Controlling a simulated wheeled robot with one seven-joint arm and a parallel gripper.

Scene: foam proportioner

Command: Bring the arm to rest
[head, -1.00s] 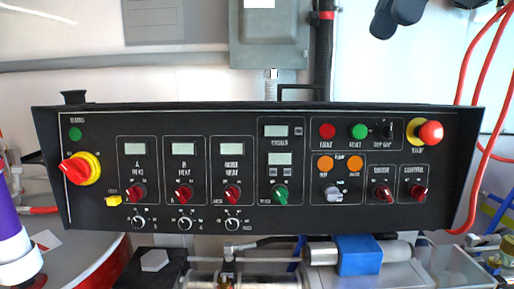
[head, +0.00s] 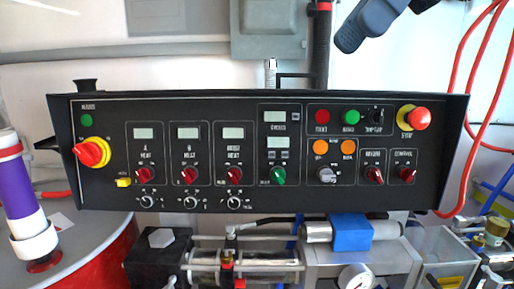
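The black control panel (head: 150,108) spans the middle of the head view, facing me. It carries a red-on-yellow rotary switch (head: 92,152) at left, a red stop button (head: 420,118) at right, and a grey selector knob (head: 326,175) under two orange lamps. A dark grey end part of my arm, apparently my gripper (head: 352,38), hangs into the picture at the top right, above the panel and apart from it. Most of it is cut off by the top edge. I see nothing held, and the finger opening cannot be made out.
A grey electrical box (head: 270,30) is on the wall behind. Red hoses (head: 475,75) hang at right. A purple and white cylinder (head: 20,190) stands on a drum at left. Pump parts with a blue block (head: 350,232) and a gauge (head: 356,277) lie below the panel.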

